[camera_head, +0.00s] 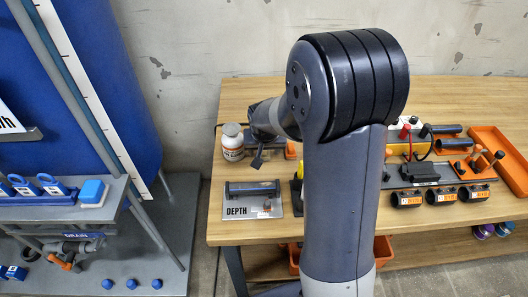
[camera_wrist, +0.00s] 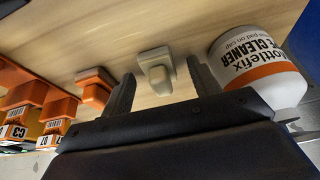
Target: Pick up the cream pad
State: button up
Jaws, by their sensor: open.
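The cream pad (camera_wrist: 156,68) is a small beige block with a raised rounded grip. It sits on the wooden bench in the wrist view, between and just beyond the fingertips. My gripper (camera_wrist: 161,72) is open, with one dark finger on each side of the pad. No contact shows, and nothing is held. In the head view my gripper (camera_head: 257,158) is low over the bench's left end, mostly hidden behind my arm. I cannot make out the pad there.
A white pipe cleaner bottle (camera_wrist: 262,68) stands close to the right finger; it also shows in the head view (camera_head: 232,142). Orange holders (camera_wrist: 95,90) are to the left. A grey depth plate (camera_head: 272,209) lies nearer the bench's front edge. An orange tray (camera_head: 500,150) is at the far right.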

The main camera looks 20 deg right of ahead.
jog(key=c, duration=1.1)
jog(key=shift+o, duration=0.2)
jog(key=shift+r, duration=0.1)
notch_tip(320, 180, up, 10)
jog(key=shift+f+p, duration=0.1)
jog(key=shift+p, duration=0.45)
